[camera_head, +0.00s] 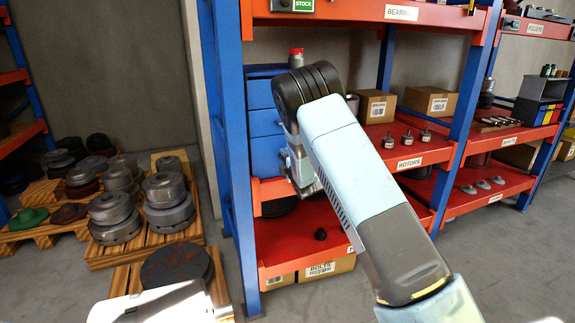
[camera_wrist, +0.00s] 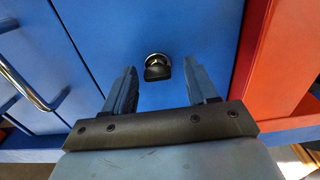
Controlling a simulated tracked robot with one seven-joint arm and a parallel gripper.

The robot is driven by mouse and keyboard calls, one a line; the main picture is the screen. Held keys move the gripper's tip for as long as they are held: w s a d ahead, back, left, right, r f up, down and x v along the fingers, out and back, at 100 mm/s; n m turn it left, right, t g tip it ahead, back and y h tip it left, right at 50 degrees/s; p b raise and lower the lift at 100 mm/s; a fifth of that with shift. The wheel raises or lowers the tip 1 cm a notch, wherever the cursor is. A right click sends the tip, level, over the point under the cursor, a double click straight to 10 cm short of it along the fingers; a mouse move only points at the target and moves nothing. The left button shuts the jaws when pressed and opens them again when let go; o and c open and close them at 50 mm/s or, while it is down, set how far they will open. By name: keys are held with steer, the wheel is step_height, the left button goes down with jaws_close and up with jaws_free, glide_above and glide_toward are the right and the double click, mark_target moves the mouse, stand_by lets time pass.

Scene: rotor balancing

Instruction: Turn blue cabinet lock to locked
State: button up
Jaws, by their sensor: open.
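The blue cabinet (camera_head: 264,121) stands on a red shelf behind my arm in the head view. Its blue front also fills most of the wrist view (camera_wrist: 205,40). The lock (camera_wrist: 157,67) is a silver ring with a black key or knob in it, on the cabinet front. My gripper (camera_wrist: 162,80) is open, with one finger on each side of the lock in the wrist view. Nothing is between the fingers except the lock beyond them; I cannot tell any contact. In the head view my arm hides the lock, and only part of my gripper (camera_head: 303,175) shows.
A silver handle (camera_wrist: 35,85) is on the cabinet at left. In the head view, a blue rack post (camera_head: 228,150) is left of the cabinet, and cardboard boxes (camera_head: 376,106) and small rotors (camera_head: 407,138) sit to the right.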

steer(key=v, duration=1.3)
steer(key=shift+s, duration=0.35)
steer(key=shift+d, duration=0.1)
steer(key=s+d+r+m+g+h, duration=0.2)
steer(key=s+d+r+m+h, duration=0.1)
steer(key=s+d+r+m, duration=0.5)
steer(key=s+d+r+m+g+h, duration=0.25)
steer(key=s+d+r+m, duration=0.2)
steer(key=r, duration=0.45)
steer(key=s+d+r+m+g, duration=0.1)
steer(key=s+r+m+g, duration=0.1)
steer(key=s, duration=0.9)
steer(key=s+d+r+m+g, duration=0.2)
steer(key=s+m, duration=0.2)
steer(key=s, duration=0.7)
steer(key=s+d+r+m+g, duration=0.2)
steer(key=s+m+g, duration=0.1)
steer(key=s, duration=0.9)
steer(key=shift+m+h, duration=0.35)
